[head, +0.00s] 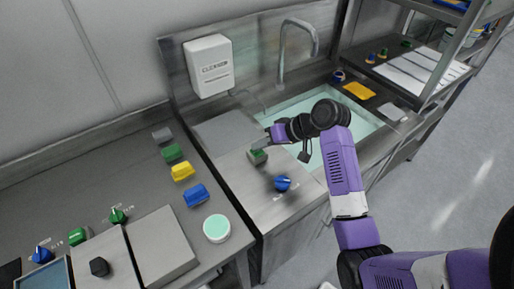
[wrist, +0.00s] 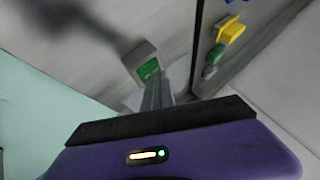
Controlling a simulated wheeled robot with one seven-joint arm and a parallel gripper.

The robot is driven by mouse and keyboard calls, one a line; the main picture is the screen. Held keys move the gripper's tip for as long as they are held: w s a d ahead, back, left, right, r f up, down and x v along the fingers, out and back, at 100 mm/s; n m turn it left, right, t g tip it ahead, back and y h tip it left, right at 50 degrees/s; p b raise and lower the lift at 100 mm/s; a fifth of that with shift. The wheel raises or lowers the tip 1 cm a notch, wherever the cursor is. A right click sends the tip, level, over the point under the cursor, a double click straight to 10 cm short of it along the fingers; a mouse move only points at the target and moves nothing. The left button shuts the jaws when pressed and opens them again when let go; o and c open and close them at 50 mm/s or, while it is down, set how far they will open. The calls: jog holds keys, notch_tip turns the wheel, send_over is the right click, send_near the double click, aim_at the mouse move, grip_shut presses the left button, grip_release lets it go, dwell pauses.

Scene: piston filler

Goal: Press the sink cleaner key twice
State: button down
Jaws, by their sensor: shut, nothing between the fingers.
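A green key in a grey housing (head: 257,156) stands on the steel counter left of the sink. I take it for the sink cleaner key, but no label on it is readable. My gripper (head: 262,143) is shut and empty, with its fingertips right by this key. In the wrist view the shut fingers (wrist: 157,92) reach towards the green key face (wrist: 149,68). I cannot tell whether they touch it. A white wall box (head: 209,66) with partly readable lettering hangs behind the counter.
A blue knob (head: 282,183) sits just in front of the key. The sink (head: 305,100) with pale green water and a tap (head: 297,40) lies behind my arm. Grey, green, yellow and blue blocks (head: 183,171) line the left counter, with a round mint-topped tub (head: 216,228).

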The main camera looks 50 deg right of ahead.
aim_at(260, 152)
jog(key=shift+r+p, duration=1.2)
jog(key=shift+r, duration=0.1)
notch_tip(260, 152, up, 5)
jog(key=p, duration=0.5)
dwell(0.4)
